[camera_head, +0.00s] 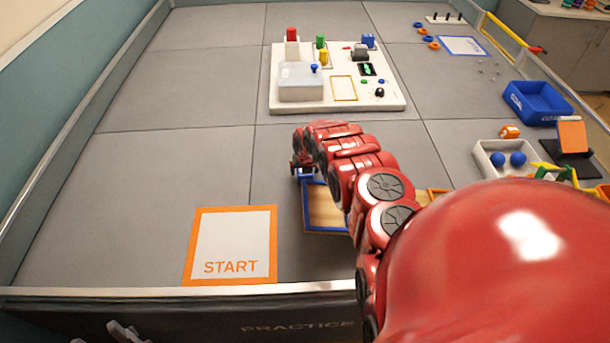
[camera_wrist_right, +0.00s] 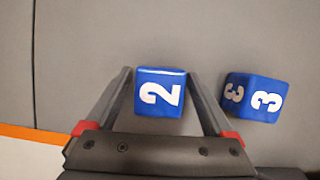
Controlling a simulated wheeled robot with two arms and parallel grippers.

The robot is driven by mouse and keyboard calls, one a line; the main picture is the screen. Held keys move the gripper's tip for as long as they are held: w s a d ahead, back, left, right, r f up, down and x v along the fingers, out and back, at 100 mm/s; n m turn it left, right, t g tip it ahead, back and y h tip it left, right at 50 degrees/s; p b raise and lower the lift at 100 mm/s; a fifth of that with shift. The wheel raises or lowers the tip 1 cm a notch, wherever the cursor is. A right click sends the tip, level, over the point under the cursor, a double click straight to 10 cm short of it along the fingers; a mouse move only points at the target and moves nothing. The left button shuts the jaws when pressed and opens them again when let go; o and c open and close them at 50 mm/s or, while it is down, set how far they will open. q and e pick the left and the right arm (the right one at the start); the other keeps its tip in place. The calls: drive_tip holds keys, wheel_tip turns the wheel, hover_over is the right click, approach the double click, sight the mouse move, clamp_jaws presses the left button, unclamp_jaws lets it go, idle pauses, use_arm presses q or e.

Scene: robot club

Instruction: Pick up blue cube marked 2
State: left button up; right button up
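The blue cube with a white 2 (camera_wrist_right: 160,92) shows in the right wrist view, on the grey floor. It lies between the two fingers of my right gripper (camera_wrist_right: 160,73), which stand open on either side of it; a narrow gap shows beside it. A blue cube marked 3 (camera_wrist_right: 254,97) lies just right, outside the right finger. In the head view my right arm reaches down to the floor by a blue-edged tray, its gripper (camera_head: 302,170) mostly hidden; neither cube's number can be read there. Small grey parts (camera_head: 126,333) at the bottom left may be my left gripper.
The START square (camera_head: 231,214) lies left of the blue-edged tray (camera_head: 325,231), which my arm partly covers. A white board with several parts (camera_head: 390,104) stands farther back. A white bin with blue balls (camera_head: 484,167) and a blue bin (camera_head: 515,102) are right. The left floor is clear.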

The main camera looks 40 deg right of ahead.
drive_tip(key=c, duration=1.1)
